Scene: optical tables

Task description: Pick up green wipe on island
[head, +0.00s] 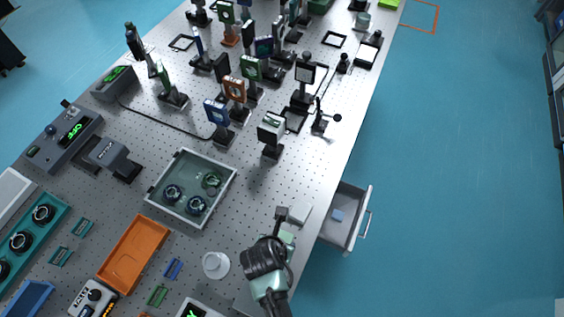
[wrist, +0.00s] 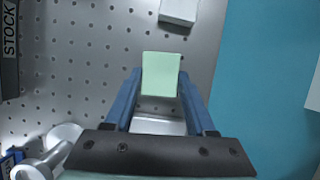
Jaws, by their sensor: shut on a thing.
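The green wipe (wrist: 160,75) is a pale green, flat-faced block in the middle of the wrist view. My gripper (wrist: 161,80) has its two blue fingers on either side of it and is shut on it. The wipe sticks out past the fingertips. Whether it touches the table or hangs just above it, I cannot tell. In the head view my arm reaches over the right edge of the perforated table (head: 255,190) and hides much of this spot.
A white block (wrist: 178,11) lies just beyond the wipe; it also shows in the head view (head: 299,213). An open drawer (head: 340,219) juts out at the right. A white round-based post (head: 215,264) and an orange tray (head: 134,254) are to the left. Optics crowd the far table.

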